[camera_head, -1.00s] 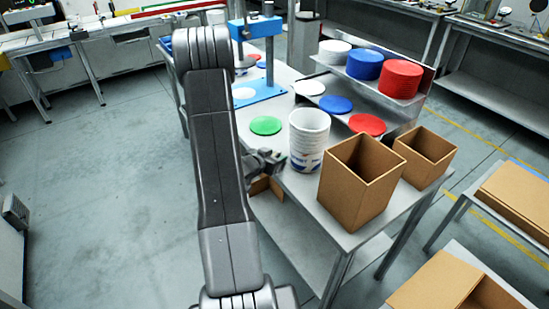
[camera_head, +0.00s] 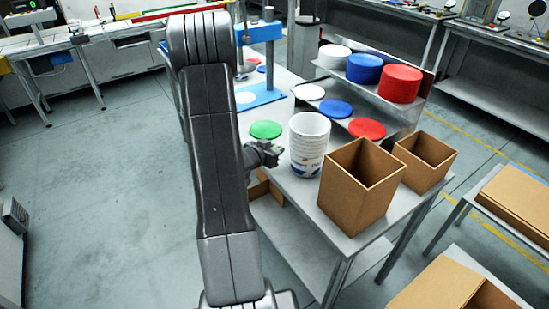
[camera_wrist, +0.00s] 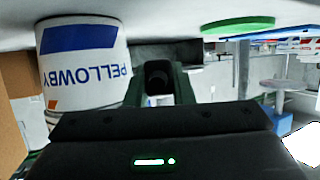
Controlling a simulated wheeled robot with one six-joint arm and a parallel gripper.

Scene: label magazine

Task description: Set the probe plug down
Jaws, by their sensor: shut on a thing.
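My gripper (camera_head: 270,152) is at the left edge of the table, just left of the white tub stack (camera_head: 308,145) and below the green disc (camera_head: 265,129). In the wrist view, my gripper (camera_wrist: 158,88) is shut on a dark, rounded thing, the probe plug (camera_wrist: 157,76), between its two fingers. The plug cannot be made out in the head view. The printed white tub (camera_wrist: 85,62) stands close on the left of the wrist view, and the green disc (camera_wrist: 238,25) is at the upper right. I cannot tell whether the plug touches any surface.
Two open cardboard boxes (camera_head: 340,190) (camera_head: 425,150) stand right of the tubs. A rack holds white, blue (camera_head: 364,67) and red (camera_head: 402,83) lid stacks. A blue press stand (camera_head: 262,97) is behind.

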